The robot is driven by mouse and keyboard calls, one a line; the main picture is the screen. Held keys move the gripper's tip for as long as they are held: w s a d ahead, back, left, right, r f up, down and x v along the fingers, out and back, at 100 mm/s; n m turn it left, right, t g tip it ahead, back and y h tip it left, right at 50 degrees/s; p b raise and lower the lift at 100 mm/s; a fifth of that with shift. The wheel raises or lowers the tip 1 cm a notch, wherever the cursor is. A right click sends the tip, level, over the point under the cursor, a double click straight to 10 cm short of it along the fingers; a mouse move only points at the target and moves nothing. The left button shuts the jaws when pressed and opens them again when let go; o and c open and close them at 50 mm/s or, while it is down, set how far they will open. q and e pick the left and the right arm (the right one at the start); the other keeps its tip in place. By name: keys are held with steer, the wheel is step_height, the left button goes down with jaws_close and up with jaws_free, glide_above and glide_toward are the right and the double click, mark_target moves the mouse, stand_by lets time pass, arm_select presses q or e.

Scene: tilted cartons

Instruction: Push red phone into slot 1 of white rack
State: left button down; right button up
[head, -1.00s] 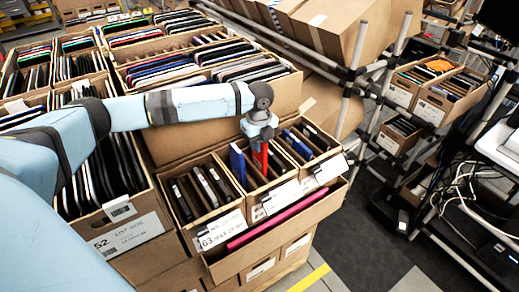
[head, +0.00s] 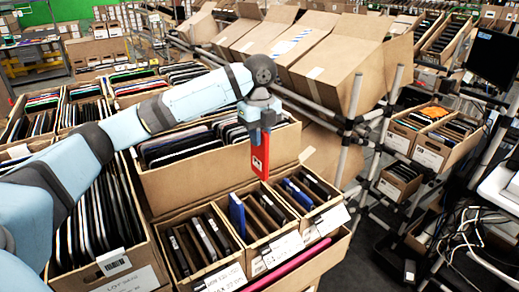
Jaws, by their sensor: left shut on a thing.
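My left gripper (head: 259,117) is shut on the red phone (head: 260,153) in the head view. The phone hangs upright below the fingers. It appears above the front cartons, in front of the large carton's front wall. The white rack is not recognizable in this view. My right gripper is not in view.
Below the phone are small cartons with dark phones (head: 197,245), a blue device (head: 237,215) and labels. A large carton (head: 205,178) with several devices stands behind. Tilted cartons (head: 333,62) rest on a metal frame at the back. A dark screen (head: 493,57) is at upper right.

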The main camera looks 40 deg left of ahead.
arm_select(q)
steer(key=shift+r, duration=0.15)
steer(key=shift+r+p, duration=0.65)
steer(key=shift+p, duration=0.65)
stand_by(0.5)
steer(key=shift+r, duration=0.15)
steer(key=shift+r+p, duration=0.65)
steer(key=shift+p, duration=0.45)
steer(key=r+p, duration=0.1)
steer(key=p, duration=0.2)
steer(key=shift+r, duration=0.3)
steer(key=shift+f, duration=0.1)
